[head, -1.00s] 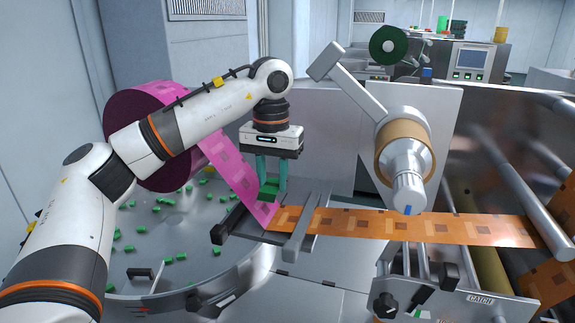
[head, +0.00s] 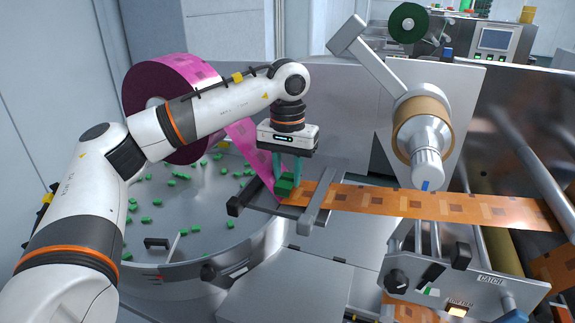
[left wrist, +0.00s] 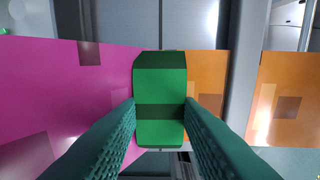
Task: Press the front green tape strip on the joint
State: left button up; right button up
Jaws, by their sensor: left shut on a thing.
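My left gripper (head: 288,172) points down over the splice place and is shut on a green tape strip (head: 284,187). In the left wrist view the green tape strip (left wrist: 160,80) sits between the fingertips (left wrist: 160,106), with a darker band across it. It lies over the line where the pink film (left wrist: 60,95) meets the orange film (left wrist: 205,70), covering the joint. I cannot tell whether the strip touches the film all over. The pink film (head: 243,135) comes down from its roll and the orange film (head: 410,203) runs off right. My right gripper is not in view.
Grey clamp bars (head: 317,205) and (head: 252,192) stand on either side of the joint, close to the fingers. A round metal bowl (head: 190,235) with several small green pieces lies left. A tan roll on a spindle (head: 425,130) is to the right, and a green tape roll (head: 408,23) stands behind.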

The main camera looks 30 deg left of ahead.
pick_arm(q)
jog(key=shift+f, duration=0.25)
dwell(0.4)
jog(key=shift+f+b, duration=0.6)
jog(key=shift+f, duration=0.15)
